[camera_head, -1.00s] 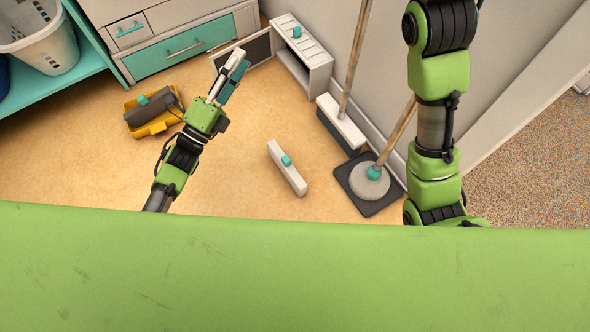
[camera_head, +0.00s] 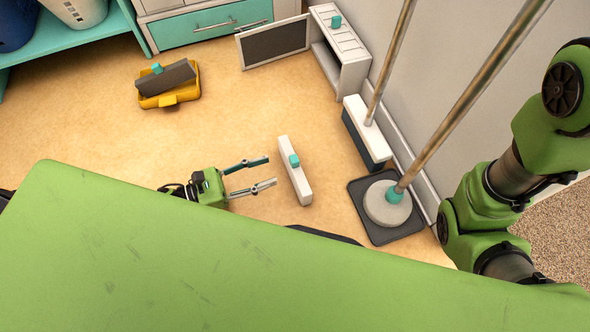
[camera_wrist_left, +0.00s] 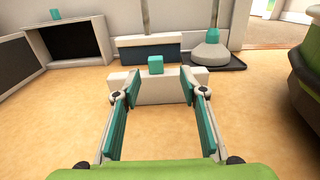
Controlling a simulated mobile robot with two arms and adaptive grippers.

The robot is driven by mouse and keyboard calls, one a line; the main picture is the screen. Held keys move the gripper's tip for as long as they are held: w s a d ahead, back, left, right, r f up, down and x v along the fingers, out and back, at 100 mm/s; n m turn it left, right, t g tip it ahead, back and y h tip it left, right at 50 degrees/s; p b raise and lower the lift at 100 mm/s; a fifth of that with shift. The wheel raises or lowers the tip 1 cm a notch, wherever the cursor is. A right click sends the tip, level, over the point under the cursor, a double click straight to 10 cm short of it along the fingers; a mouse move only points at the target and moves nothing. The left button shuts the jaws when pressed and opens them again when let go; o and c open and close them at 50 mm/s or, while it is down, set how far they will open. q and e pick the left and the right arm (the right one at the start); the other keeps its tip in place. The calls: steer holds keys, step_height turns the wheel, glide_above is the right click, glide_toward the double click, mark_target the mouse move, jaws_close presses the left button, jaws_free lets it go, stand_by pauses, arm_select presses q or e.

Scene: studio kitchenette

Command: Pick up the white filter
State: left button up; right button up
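The white filter (camera_head: 297,182), a white bar with a teal knob, stands on the floor near the middle of the head view. It also shows straight ahead in the left wrist view (camera_wrist_left: 155,90). My left gripper (camera_head: 271,171) is open and empty, low and just left of the filter, its fingers pointing at it. In the wrist view its fingertips (camera_wrist_left: 160,74) frame the knob and hide parts of the bar; I cannot tell whether they touch it. My right arm is at the right; its gripper is out of view.
A white housing (camera_head: 355,50) with its door (camera_head: 274,44) open stands behind. A yellow tray (camera_head: 184,97) holding a dark grey block (camera_head: 168,78) is at the left. A broom (camera_head: 367,133) and a round-based mop (camera_head: 388,207) on a dark mat (camera_head: 381,236) stand right of the filter.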

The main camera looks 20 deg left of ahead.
mark_target(290, 162)
arm_select(q)
steer(key=shift+x, duration=0.85)
steer(key=w+d+b, duration=0.1)
steer(key=w+d+f+b, duration=0.1)
steer(key=w+d+b, duration=0.1)
steer(key=shift+w+d+f+b, duration=0.1)
steer(key=shift+w+d+b, duration=0.05)
steer(key=shift+w+b, duration=0.15)
steer(key=shift+w+d, duration=0.1)
steer(key=shift+d, duration=0.1)
jaws_close()
